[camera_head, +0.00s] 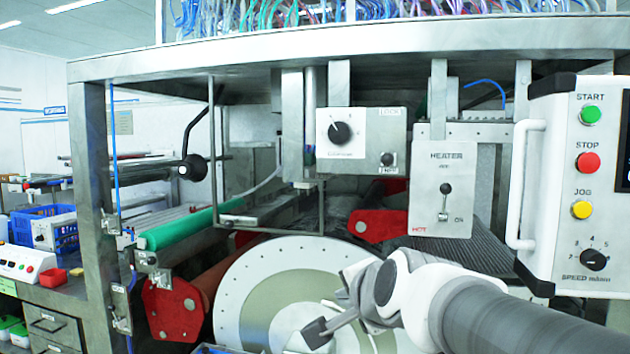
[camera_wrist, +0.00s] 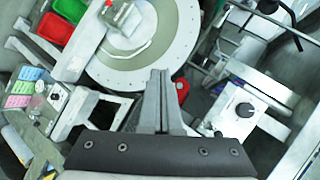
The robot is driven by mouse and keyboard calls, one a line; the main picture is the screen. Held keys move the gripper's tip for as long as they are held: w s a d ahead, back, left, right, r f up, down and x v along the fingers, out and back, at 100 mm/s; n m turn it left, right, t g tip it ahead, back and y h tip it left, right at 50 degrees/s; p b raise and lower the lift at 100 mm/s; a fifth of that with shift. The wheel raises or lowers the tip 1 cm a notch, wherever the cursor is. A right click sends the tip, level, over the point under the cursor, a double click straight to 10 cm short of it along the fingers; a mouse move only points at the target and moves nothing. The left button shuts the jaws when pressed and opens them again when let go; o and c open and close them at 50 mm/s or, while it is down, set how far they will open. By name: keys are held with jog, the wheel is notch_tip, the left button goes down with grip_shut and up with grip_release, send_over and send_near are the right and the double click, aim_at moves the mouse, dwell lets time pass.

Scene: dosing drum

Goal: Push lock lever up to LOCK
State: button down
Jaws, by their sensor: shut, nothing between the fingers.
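In the head view the end of my arm (camera_head: 318,331) is low, in front of the white drum disc (camera_head: 290,249). The disc also shows in the wrist view (camera_wrist: 165,65), beyond the fingertips. The fingers appear to touch nothing.
A dial box (camera_head: 361,140) and a heater box (camera_head: 441,190) with a small toggle hang above the disc. A control panel (camera_head: 577,250) with a white handle stands at the right. Red brackets (camera_head: 172,312) and a green roller (camera_head: 178,229) are at the left.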

jog(key=w+d+r+m+t+h, duration=0.2)
jog(key=w+m, duration=0.4)
jog(key=m, duration=0.4)
jog(key=w+d+r+m+t+h+b, duration=0.1)
jog(key=w+d+r+m+t+h, duration=0.1)
jog(key=m, duration=0.7)
jog(key=w+d+r+m+t+h, duration=0.1)
jog(key=w+d+r+m+h, duration=0.3)
jog(key=w+m, duration=0.5)
jog(key=shift+w+r+m+t+h, duration=0.35)
jog(key=shift+r+m, duration=0.45)
jog(key=shift+r, duration=0.45)
jog(key=shift+w+d+r, duration=0.1)
jog(key=shift+d, duration=0.05)
